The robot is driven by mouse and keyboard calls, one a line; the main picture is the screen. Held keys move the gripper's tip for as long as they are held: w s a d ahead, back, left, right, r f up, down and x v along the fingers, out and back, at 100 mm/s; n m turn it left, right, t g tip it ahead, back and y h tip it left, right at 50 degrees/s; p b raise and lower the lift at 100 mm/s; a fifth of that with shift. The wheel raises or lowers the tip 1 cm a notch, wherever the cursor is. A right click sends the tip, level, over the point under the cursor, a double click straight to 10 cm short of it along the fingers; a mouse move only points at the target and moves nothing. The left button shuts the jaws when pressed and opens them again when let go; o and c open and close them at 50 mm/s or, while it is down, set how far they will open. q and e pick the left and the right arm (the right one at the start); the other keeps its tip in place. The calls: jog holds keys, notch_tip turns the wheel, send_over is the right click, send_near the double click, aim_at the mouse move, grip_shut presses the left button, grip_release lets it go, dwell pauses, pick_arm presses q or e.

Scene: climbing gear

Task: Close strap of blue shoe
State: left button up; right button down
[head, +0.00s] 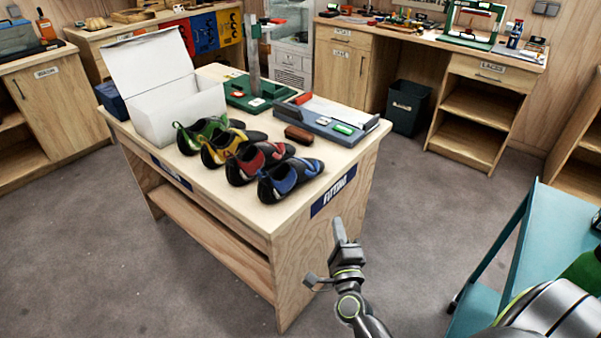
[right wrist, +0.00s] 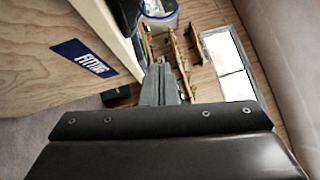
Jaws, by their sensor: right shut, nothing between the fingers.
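The blue shoe (head: 290,181), black with a blue upper, stands at the near right end of a row of shoes on the fitting table (head: 262,214). It is too small in the head view to tell how its strap lies. My right gripper (head: 338,226) is shut and empty. It appears in front of the table's right end panel, below and to the right of the blue shoe and apart from it. In the right wrist view its closed fingers (right wrist: 160,84) point past the table's side, and no shoe shows there. My left gripper is not in view.
Red (head: 258,163), yellow (head: 226,148) and green (head: 203,132) shoes stand close beside the blue one. An open white box (head: 182,112), a brown block (head: 298,134) and a grey tray (head: 345,130) are behind. A teal cart (head: 515,245) stands at right. Floor between is clear.

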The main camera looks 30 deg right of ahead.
jog(key=r, duration=0.1)
jog(key=p, duration=0.2)
send_near(319, 168)
jog(key=w+d, duration=0.2)
jog(key=d, duration=0.2)
jog(key=shift+w+a+r+m+p, duration=0.15)
jog(key=shift+w+a, duration=0.15)
jog(key=shift+w, duration=0.25)
jog(key=shift+w+a+r+m+p, duration=0.1)
jog(key=shift+w+a+p, duration=0.15)
jog(key=shift+w, duration=0.3)
jog(key=shift+w+a+r+m+p, duration=0.15)
jog(key=shift+w+a, duration=0.2)
jog(key=shift+w, duration=0.25)
jog(key=shift+f, duration=0.1)
